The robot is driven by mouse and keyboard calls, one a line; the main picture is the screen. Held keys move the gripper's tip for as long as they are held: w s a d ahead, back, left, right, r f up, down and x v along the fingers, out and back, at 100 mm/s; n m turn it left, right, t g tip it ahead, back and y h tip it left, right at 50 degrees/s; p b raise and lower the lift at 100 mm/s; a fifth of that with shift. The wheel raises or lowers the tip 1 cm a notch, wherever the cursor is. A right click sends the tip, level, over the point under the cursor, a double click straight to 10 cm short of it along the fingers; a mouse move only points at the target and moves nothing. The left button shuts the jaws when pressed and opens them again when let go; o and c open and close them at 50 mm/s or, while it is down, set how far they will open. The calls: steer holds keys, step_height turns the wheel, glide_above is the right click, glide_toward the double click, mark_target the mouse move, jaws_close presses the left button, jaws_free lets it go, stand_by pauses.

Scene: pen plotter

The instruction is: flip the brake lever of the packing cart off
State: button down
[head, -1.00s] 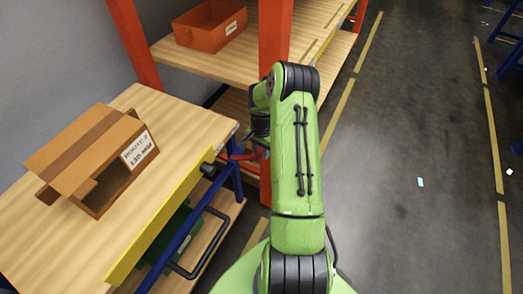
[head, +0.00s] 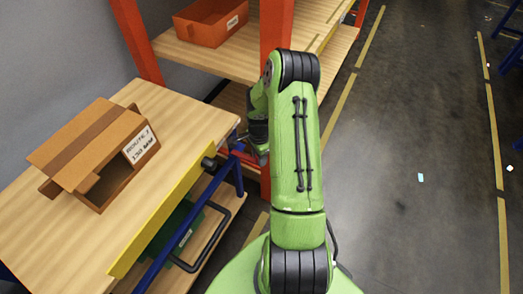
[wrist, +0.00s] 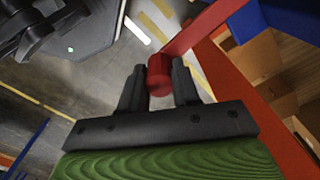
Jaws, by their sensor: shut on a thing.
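The packing cart (head: 215,118) has a wooden top, a yellow edge strip and a blue frame, and stands at the left in the head view. My gripper (wrist: 159,84) is shut on this grip. In the head view the fingers are mostly hidden by my own green arm.
An open cardboard box (head: 98,150) with a printed label lies on the cart top. A green bin (head: 172,232) is on the lower shelf. An orange-framed shelf (head: 272,30) with an orange bin (head: 208,22) stands just behind. The floor aisle (head: 400,130) at right is mostly clear.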

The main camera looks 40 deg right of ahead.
steer(key=shift+s+a+m, duration=0.15)
steer(key=shift+a+m, duration=0.55)
steer(key=shift+m, duration=0.1)
steer(key=shift+s+a+m, duration=0.15)
steer(key=shift+a+m, duration=0.5)
steer(key=shift+m, duration=0.15)
steer(key=c, duration=0.8)
jaws_free()
step_height(320, 180, up, 16)
steer(key=p, duration=0.4)
steer(key=shift+p, duration=0.3)
steer(key=shift+f, duration=0.1)
steer(key=shift+c, duration=0.3)
